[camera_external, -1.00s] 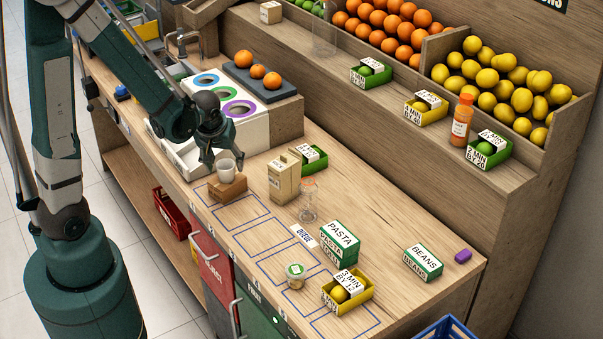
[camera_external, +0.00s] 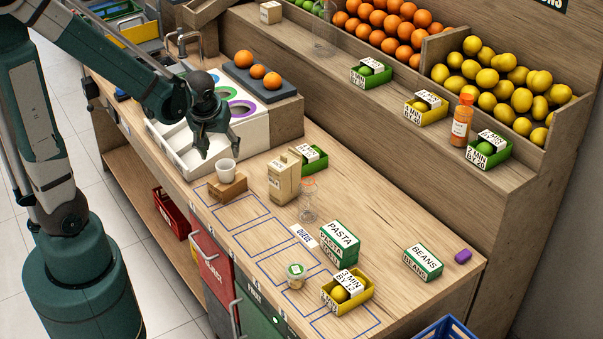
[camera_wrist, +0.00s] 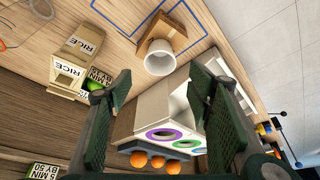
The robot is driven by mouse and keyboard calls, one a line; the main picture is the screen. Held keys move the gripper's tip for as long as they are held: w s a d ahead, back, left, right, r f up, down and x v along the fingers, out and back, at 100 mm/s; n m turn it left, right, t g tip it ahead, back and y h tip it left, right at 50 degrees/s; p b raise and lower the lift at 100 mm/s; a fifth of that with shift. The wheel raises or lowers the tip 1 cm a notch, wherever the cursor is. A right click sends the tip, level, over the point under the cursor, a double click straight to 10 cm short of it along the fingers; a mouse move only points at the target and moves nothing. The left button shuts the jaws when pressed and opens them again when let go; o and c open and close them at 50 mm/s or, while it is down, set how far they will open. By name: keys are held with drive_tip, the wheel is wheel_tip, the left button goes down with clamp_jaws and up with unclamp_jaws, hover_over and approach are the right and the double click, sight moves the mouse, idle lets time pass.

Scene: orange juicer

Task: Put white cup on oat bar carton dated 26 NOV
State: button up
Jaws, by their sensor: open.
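The white cup (camera_external: 226,172) stands upright on top of a small brown carton (camera_external: 229,191) near the front left of the counter. Both also show in the wrist view, the cup (camera_wrist: 160,57) overlapping the carton (camera_wrist: 168,32). No date can be read on the carton. My gripper (camera_external: 219,150) is open and empty, above the cup and apart from it. In the wrist view its two fingers (camera_wrist: 160,75) are spread wide, with the cup beyond them.
A rice carton (camera_external: 283,178) and a green box (camera_external: 312,158) stand to the right. A clear bottle (camera_external: 308,203) stands nearby. The white bin unit (camera_external: 245,118) is behind my gripper. Pasta boxes (camera_external: 339,242) and a lidded cup (camera_external: 295,275) stand farther right. Blue outlined slots line the front.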

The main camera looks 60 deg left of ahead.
drive_tip(key=shift+v, duration=1.2)
drive_tip(key=s+d+r+m+t+h, duration=0.3)
drive_tip(key=s+d+r+m, duration=0.6)
drive_tip(key=d+r, duration=0.3)
drive_tip(key=shift+s+d+r+t, duration=0.35)
drive_tip(key=shift+s+r+t, duration=0.15)
drive_tip(key=shift+r, duration=0.7)
